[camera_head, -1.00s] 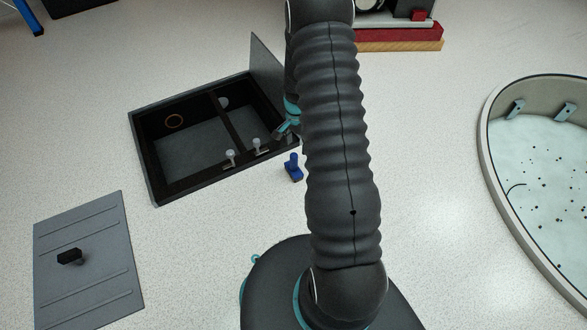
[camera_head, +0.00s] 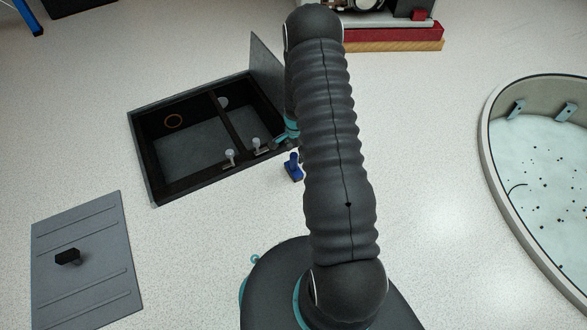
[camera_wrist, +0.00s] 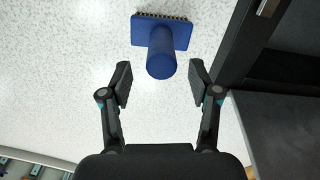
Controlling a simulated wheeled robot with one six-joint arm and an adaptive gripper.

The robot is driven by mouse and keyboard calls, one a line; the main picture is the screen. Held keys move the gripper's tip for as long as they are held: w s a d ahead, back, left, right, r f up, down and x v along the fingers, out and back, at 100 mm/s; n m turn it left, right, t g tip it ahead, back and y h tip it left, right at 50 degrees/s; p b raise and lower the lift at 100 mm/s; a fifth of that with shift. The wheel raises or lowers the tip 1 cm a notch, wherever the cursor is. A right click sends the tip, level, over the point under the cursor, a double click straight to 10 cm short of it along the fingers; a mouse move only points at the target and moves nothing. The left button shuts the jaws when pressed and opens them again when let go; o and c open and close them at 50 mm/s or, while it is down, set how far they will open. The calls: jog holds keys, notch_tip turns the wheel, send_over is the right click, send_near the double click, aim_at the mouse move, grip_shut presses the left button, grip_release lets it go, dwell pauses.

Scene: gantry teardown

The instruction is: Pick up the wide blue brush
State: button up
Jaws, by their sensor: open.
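The wide blue brush (camera_head: 293,168) lies on the speckled pale surface, just outside the near right corner of the dark open box. In the wrist view the brush (camera_wrist: 160,45) shows its round handle toward me and its wide head with bristles beyond. My gripper (camera_wrist: 160,82) is open, with one finger on each side of the line to the handle. The handle's near end is at about the level of the fingertips in the picture, and nothing is between the pads. In the head view my arm mostly hides the gripper.
The dark box (camera_head: 171,194) with compartments and a raised flap stands beside the brush; its wall (camera_wrist: 236,45) is close to the right finger. A grey panel with a black knob (camera_head: 85,285) lies at lower left. A round basin (camera_head: 494,170) stands at right.

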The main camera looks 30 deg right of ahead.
aim_at(294, 161)
jog(key=shift+a+f+b, duration=0.15)
jog(key=shift+f+b, duration=0.05)
jog(key=shift+f, duration=1.1)
jog(key=shift+a+f+b, duration=0.1)
jog(key=shift+f+b, duration=0.05)
jog(key=shift+f, duration=1.15)
grip_shut()
